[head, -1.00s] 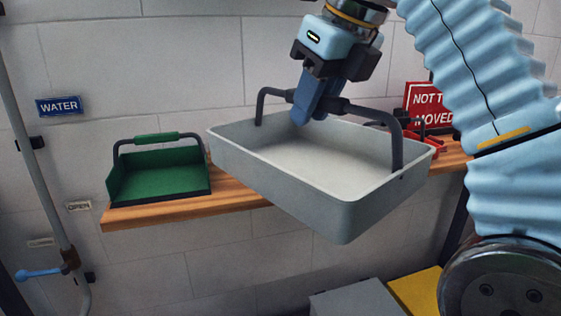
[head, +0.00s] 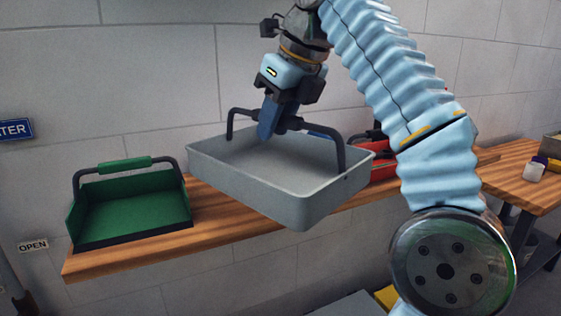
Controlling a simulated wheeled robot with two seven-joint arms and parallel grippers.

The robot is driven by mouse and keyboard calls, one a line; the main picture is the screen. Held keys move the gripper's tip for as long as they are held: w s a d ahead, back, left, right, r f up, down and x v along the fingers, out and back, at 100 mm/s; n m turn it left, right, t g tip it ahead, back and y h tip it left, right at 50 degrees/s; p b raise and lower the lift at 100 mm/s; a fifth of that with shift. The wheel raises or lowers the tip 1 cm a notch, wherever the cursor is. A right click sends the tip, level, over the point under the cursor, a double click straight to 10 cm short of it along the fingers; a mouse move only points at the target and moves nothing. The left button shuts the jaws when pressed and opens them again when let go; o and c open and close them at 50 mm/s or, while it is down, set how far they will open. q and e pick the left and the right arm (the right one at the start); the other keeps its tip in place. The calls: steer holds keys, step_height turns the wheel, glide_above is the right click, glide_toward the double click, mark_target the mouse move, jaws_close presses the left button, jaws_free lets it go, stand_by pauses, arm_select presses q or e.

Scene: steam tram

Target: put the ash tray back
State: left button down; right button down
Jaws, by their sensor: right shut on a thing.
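The ash tray, a grey open box (head: 300,208) with a dark bar handle, hangs in the middle of the head view. My right gripper (head: 275,125) is shut on its handle from above. The tray is roughly level and looks empty inside. It hides part of the wooden shelf (head: 130,262) behind it; I cannot tell whether it touches the shelf. My left gripper is not in view.
A green tray with a green-gripped handle (head: 130,213) stands on the shelf's left end. A red thing (head: 372,171) is partly hidden behind the grey tray. A wooden table (head: 520,178) with small items stands at right. An OPEN sign (head: 33,246) is on the wall.

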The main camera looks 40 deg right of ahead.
mark_target(281, 161)
steer(key=w+d+f, duration=0.1)
steer(key=f, duration=0.1)
steer(key=w+d+f, duration=0.1)
steer(key=d+f, duration=0.1)
steer(key=w+d+f, duration=0.2)
steer(key=shift+w+d+f, duration=0.1)
steer(key=shift+w+f, duration=0.05)
steer(key=shift+f, duration=0.85)
steer(key=shift+w+d+f, duration=0.1)
steer(key=shift+f, duration=0.85)
steer(key=c, duration=0.9)
jaws_free()
steer(key=shift+f, duration=0.1)
